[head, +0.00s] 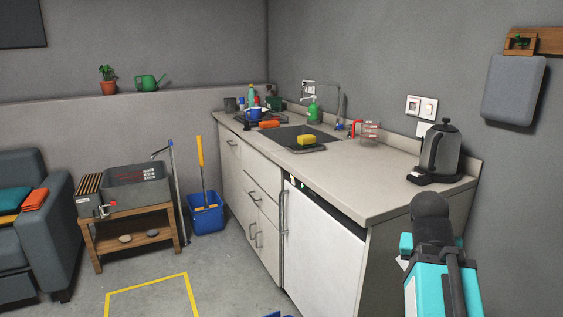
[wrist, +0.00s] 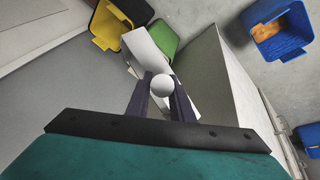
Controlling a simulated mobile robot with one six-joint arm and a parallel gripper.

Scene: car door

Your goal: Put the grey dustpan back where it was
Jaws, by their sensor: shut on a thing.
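In the wrist view my gripper (wrist: 161,98) has its two dark fingers closed around a small pale round knob or end (wrist: 161,85). Pale slanted surfaces show just beyond it, and I cannot tell whether they belong to the held thing. I cannot make out the shape of a grey dustpan, so I cannot tell for sure that this is it. In the head view my teal arm is at the lower right, beside the counter's near end, and the fingers do not show.
A grey counter (head: 385,180) with sink and kettle (head: 438,150) runs along the right wall. A flat grey thing (head: 515,90) hangs from a wooden rail (head: 538,40). Yellow (wrist: 104,28), green (wrist: 163,38) and blue (wrist: 280,35) bins show below. The taped floor is clear.

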